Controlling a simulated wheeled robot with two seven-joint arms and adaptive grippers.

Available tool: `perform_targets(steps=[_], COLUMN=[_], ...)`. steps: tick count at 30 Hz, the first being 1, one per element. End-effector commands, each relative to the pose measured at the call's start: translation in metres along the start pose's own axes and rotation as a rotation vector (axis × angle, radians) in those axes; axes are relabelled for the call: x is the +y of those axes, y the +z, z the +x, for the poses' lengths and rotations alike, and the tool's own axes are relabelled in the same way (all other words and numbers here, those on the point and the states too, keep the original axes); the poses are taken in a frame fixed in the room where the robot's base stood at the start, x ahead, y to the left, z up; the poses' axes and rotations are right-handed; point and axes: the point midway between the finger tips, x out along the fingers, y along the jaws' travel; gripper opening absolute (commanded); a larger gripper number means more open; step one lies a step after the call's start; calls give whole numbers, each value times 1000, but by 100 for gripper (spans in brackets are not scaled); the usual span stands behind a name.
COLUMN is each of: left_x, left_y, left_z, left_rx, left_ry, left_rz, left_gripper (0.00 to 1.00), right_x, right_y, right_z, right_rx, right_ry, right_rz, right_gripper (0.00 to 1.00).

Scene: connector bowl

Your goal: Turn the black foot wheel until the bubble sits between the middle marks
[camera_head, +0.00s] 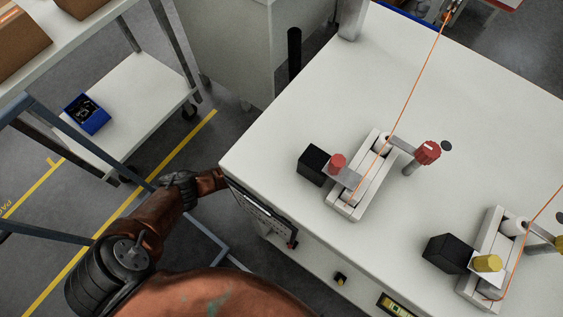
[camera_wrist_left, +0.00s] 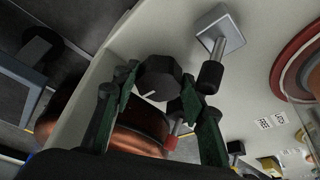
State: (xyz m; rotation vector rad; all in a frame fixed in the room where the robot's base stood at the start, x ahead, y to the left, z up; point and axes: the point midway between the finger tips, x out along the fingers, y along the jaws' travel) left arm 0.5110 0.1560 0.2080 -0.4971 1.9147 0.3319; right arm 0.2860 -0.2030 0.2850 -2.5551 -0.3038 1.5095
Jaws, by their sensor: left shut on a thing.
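In the left wrist view, the black foot wheel (camera_wrist_left: 158,77) is a dark faceted knob with a short white line on it. The green fingers of my left gripper (camera_wrist_left: 156,84) stand on either side of it, shut on it. A small yellow-green vial in a dark frame (camera_head: 397,306), which looks like the level, is cut by the bottom edge of the head view. I cannot make out its bubble or marks. My right gripper is not in view.
The white table (camera_head: 300,120) carries two fixtures with black blocks, one with a red knob (camera_head: 338,161), one with a yellow knob (camera_head: 487,263). Orange lines run over them. In the wrist view a metal post with a square plate (camera_wrist_left: 219,29) stands near the wheel.

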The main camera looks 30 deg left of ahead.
Motion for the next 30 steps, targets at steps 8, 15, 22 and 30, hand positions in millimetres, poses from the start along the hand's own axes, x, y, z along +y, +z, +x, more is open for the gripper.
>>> perform_targets(steps=[8,15,22,30], left_x=[-3,-5,-7,-8], left_y=[0,0,-2,-3], left_z=[-1,-1,0,0], left_rx=[-1,-2,-1,0], left_ry=[69,156,239,325], left_rz=[168,376,576,782], left_gripper=[15,15,15,15], right_x=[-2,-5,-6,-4], right_y=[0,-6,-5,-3], right_z=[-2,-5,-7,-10], right_rx=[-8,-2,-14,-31], right_ry=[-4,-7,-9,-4], right_rz=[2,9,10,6], right_gripper=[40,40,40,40])
